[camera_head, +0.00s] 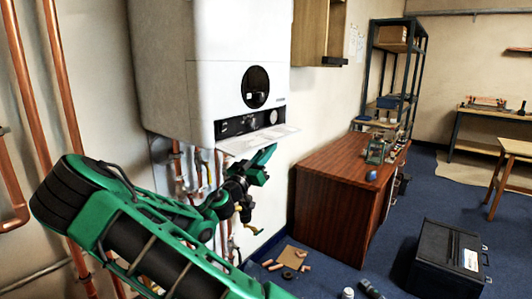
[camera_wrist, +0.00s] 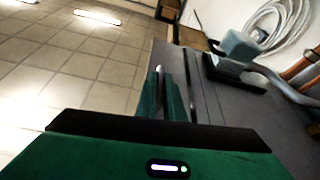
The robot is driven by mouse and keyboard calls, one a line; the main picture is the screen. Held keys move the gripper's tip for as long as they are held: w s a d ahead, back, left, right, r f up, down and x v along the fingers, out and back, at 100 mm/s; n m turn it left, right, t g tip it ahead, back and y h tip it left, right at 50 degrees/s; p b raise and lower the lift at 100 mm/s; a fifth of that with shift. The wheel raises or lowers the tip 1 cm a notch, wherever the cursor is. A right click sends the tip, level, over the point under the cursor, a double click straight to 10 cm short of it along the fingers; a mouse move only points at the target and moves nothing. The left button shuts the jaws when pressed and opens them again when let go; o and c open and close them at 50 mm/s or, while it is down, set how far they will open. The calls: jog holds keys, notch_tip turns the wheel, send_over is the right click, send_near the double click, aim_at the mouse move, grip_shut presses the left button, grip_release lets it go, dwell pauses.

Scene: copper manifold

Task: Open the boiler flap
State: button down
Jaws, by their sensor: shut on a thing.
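The white boiler (camera_head: 222,65) hangs on the wall in the head view. Its flap (camera_head: 278,138) is folded down and juts out from the lower front edge, roughly level. The dark control panel (camera_head: 238,125) behind it is exposed. My green gripper (camera_head: 264,156) is just below the flap, with its fingers up at the flap's underside. It is shut on the flap, though the exact contact is hard to make out. In the wrist view, the green fingers (camera_wrist: 167,95) stand close together beside a dark grey surface, partly hidden by the gripper body.
Copper pipes (camera_head: 45,110) run up the wall at left, and valves and thin pipes hang below the boiler. A brown desk (camera_head: 330,205) stands to the right.

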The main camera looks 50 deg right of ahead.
jog(key=shift+a+r+n+t+y, duration=0.1)
jog(key=shift+r+n+t, duration=0.2)
jog(key=shift+n, duration=0.3)
jog(key=shift+d+r+n+t+y, duration=0.1)
jog(key=shift+r+n+t, duration=0.2)
jog(key=shift+n, duration=0.3)
jog(key=shift+a+r+n+t+y, duration=0.1)
jog(key=shift+r+n+t, duration=0.15)
jog(key=shift+n, duration=0.35)
jog(key=c, duration=2.2)
grip_release()
jog(key=shift+f, duration=0.15)
jog(key=shift+o, duration=0.2)
jog(key=shift+s, duration=0.15)
jog(key=v, duration=1)
jog(key=shift+a+f, duration=0.3)
